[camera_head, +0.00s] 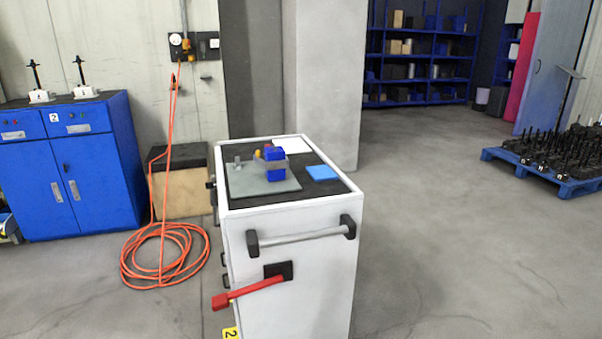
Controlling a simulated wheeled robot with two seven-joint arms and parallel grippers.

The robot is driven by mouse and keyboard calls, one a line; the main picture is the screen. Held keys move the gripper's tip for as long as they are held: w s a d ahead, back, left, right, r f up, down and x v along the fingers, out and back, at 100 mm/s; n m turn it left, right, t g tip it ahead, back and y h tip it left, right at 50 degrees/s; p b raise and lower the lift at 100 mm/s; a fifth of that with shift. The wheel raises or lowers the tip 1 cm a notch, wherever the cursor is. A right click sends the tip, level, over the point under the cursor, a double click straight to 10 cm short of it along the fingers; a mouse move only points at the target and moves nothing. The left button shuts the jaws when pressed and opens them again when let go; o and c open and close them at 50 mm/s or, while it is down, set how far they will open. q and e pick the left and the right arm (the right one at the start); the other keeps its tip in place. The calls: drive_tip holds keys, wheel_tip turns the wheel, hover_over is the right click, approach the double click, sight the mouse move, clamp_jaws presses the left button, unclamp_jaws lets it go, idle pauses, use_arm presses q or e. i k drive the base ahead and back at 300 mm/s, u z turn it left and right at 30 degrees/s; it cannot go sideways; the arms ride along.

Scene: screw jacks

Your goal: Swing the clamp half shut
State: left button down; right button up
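A white cart (289,288) with a black top stands in the middle of the view. On its top lies a grey plate (285,186) carrying a small fixture with a blue block (275,167), a grey band around it, and small yellow and red parts. A small grey metal piece (237,163) stands at the plate's left. A red lever (250,291) on a black mount slants down to the left on the cart's front. I cannot tell which part is the clamp or how far it is swung. Neither of my grippers is in view.
An orange hose (165,257) lies coiled on the floor at left, by a blue cabinet (85,165). A blue pallet (548,171) of black parts stands at right. The floor right of the cart is clear.

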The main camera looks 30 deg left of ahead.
sight(257, 159)
drive_tip(key=z, duration=0.65)
drive_tip(key=k, duration=0.15)
drive_tip(key=u, duration=1.4)
drive_tip(key=i, duration=0.75)
